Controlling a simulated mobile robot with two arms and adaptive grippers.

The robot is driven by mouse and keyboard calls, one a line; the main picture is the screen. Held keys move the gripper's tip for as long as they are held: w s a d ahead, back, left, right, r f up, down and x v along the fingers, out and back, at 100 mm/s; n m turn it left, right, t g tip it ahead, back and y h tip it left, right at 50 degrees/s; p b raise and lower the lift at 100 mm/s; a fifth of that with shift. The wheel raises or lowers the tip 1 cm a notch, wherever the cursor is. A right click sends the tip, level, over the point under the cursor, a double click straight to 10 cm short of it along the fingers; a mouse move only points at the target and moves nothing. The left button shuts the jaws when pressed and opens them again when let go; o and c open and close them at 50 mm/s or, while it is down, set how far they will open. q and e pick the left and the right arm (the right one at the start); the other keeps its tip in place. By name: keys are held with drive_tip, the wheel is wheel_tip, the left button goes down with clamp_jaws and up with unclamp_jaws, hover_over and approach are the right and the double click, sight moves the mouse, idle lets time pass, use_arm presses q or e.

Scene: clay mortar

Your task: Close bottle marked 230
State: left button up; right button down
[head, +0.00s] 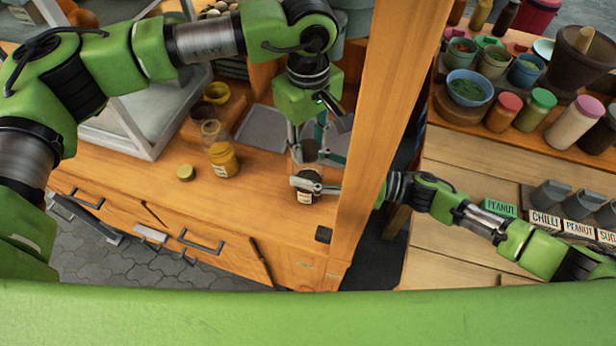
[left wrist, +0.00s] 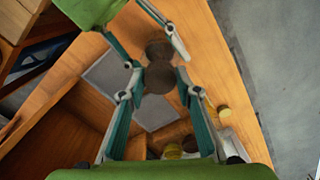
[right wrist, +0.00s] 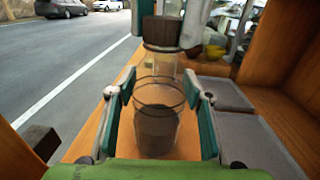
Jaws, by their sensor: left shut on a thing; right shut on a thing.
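A small glass bottle with dark contents (head: 306,198) stands upright on the wooden counter. Its pale label is too small to read. My right gripper (head: 309,185) is shut around it from the side; the right wrist view shows the bottle (right wrist: 155,130) between the fingers with its top open. My left gripper (head: 309,141) points down above it and is shut on a dark brown lid (head: 309,153). In the right wrist view the lid (right wrist: 162,31) is above the bottle, apart from its rim. In the left wrist view the lid (left wrist: 160,77) sits between the fingertips.
An open jar of yellow contents (head: 223,160) stands to the left, with a yellowish lid (head: 185,172) beside it. Grey trays (head: 262,128) lie behind. A wooden post (head: 372,120) rises close to the right of the bottle. The counter's front edge is near.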

use_arm(q)
drive_tip(key=m, duration=0.7)
drive_tip(key=shift+m, duration=0.4)
drive_tip(key=o, duration=1.3)
wheel_tip(320, 180, up, 12)
use_arm(e)
drive_tip(key=c, duration=1)
unclamp_jaws()
